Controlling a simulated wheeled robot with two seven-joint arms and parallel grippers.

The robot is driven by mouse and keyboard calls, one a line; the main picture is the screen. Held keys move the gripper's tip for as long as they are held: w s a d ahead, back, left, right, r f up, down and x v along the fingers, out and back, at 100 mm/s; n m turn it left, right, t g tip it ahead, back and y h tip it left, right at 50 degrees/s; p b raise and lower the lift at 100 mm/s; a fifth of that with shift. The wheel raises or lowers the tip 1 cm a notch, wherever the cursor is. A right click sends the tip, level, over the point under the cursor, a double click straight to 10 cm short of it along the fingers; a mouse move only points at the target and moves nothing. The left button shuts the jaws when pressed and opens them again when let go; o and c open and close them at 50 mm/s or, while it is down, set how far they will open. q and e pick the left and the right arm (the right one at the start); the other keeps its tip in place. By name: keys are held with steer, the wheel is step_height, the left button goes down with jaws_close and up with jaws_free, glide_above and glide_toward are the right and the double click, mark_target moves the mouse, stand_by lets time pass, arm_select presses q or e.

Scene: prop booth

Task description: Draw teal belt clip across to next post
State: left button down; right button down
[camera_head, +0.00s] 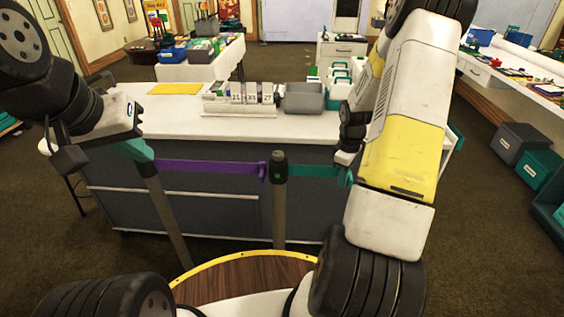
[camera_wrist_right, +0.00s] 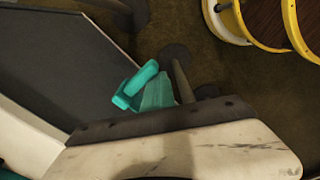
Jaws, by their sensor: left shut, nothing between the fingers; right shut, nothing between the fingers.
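The dark-capped middle post (camera_head: 279,205) stands upright before the counter. A teal belt (camera_head: 313,171) runs right from its head to a teal clip (camera_head: 345,177) beside my right arm. My right gripper (camera_head: 344,158) is shut and empty, just above the clip, and partly hidden by my arm.
A round yellow-rimmed wooden platform (camera_head: 235,275) is in front. Bins (camera_head: 538,167) stand on the right floor.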

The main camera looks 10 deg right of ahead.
steer(key=s+d, duration=0.2)
steer(key=d, duration=0.6)
steer(key=s+d, duration=0.3)
steer(key=d, duration=0.5)
steer(key=shift+s+d+f, duration=0.2)
steer(key=shift+d+f, duration=0.1)
steer(key=shift+f, duration=0.05)
stand_by(0.4)
steer(key=shift+r, duration=0.1)
